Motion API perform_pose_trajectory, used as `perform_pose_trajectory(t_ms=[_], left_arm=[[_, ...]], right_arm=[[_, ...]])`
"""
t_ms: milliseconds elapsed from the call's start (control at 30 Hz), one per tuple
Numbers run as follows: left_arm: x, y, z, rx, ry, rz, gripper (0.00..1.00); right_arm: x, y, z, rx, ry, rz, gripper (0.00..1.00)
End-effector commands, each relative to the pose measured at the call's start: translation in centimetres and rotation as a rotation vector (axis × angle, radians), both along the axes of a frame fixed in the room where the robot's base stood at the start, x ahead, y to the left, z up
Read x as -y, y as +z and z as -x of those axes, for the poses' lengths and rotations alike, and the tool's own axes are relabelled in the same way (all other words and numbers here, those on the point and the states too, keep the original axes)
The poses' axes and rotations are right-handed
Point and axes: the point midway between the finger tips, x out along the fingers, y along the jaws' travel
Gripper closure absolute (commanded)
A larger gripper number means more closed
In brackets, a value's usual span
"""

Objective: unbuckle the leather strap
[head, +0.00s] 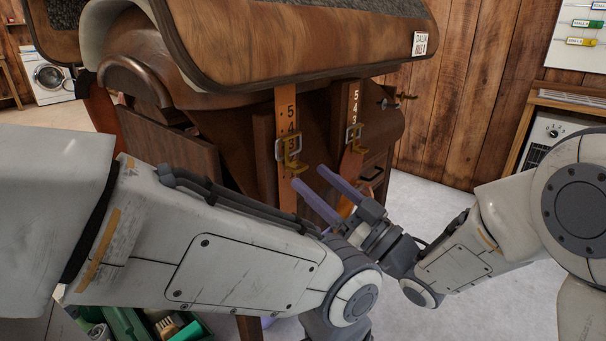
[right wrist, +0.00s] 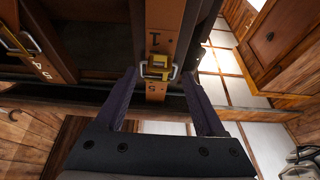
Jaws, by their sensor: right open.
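Two tan leather straps hang under the saddle in the head view, a left strap (head: 286,106) and a right strap (head: 355,93), both with printed numbers. Each has a metal buckle with a brass-coloured piece: the left buckle (head: 289,148) and the right buckle (head: 352,136). My right gripper (head: 310,178) is open, its purple fingers pointing up and left, just below and right of the left buckle in the picture. In the right wrist view its fingers (right wrist: 160,74) stand either side of a buckled strap (right wrist: 164,22), apart from it. My left gripper is out of view.
The wooden saddle (head: 300,45) on its stand overhangs the straps. A green crate (head: 125,322) with brushes is at bottom left, below my left forearm. A washing machine (head: 52,78) stands far left. Pale floor (head: 425,205) is clear at right.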

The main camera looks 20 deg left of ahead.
Motion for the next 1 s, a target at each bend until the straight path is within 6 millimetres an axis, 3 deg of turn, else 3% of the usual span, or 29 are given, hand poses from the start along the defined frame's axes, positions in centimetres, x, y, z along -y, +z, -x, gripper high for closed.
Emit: perform_pose_trajectory(t_ms=[233,600,633,667,800,1000], left_arm=[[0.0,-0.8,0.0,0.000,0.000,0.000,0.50],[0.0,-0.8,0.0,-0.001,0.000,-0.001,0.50],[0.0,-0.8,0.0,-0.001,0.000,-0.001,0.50],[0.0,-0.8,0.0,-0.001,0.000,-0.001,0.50],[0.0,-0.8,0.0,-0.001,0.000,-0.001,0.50],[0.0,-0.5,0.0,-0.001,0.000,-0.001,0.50]], right_arm=[[-3.0,1.3,-1.0,0.001,0.001,-0.002,0.28],[-3.6,1.6,-1.3,0.000,-0.001,0.000,0.28],[-3.6,1.6,-1.3,0.000,-0.001,0.000,0.32],[-3.6,1.6,-1.3,0.000,-0.001,0.000,0.44],[-3.6,1.6,-1.3,0.000,-0.001,0.000,0.97],[-3.5,1.7,-1.3,-0.002,-0.001,0.006,1.00]])
